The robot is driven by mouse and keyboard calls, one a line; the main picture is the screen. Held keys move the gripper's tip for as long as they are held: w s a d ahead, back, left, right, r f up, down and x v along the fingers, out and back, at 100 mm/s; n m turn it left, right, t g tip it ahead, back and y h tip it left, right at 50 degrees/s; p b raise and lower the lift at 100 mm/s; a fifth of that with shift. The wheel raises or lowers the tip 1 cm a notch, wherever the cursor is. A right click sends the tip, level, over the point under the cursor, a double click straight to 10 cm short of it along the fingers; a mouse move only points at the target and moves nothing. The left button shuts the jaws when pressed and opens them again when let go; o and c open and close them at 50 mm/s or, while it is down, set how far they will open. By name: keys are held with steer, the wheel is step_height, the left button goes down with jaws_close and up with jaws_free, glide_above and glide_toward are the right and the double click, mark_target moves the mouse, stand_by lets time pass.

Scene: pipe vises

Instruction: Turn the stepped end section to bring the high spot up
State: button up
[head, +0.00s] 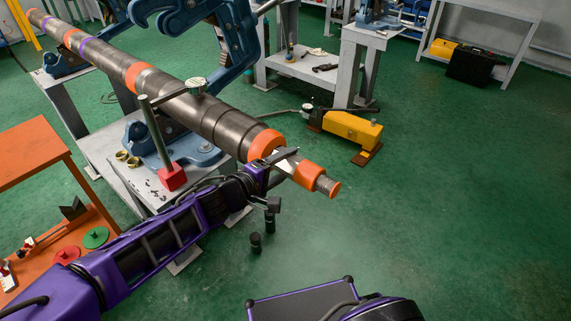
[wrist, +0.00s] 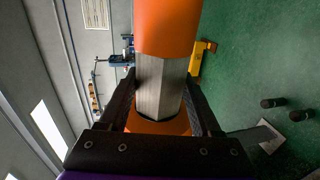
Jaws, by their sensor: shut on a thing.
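A long dark steel pipe (head: 218,122) with orange and purple bands runs diagonally through the blue vises in the head view. Its stepped end section has a bare silver length (head: 290,164) between orange bands and a narrow orange-tipped end (head: 328,187). My gripper (head: 280,158) is shut on this silver length, with a finger on either side. In the wrist view my gripper (wrist: 160,80) straddles the faceted silver length (wrist: 160,92), with orange above and below. A round gauge (head: 196,87) on a post with a red base (head: 172,177) sits at the pipe. I cannot make out a high spot.
A blue vise (head: 185,145) stands on a grey table (head: 103,150) under the pipe. An orange bench (head: 28,150) with red and green discs is at left. A yellow pump (head: 352,130) lies on the floor behind the pipe end. The green floor at right is clear.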

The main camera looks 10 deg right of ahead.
steer(key=shift+d, duration=0.1)
steer(key=o, duration=1.4)
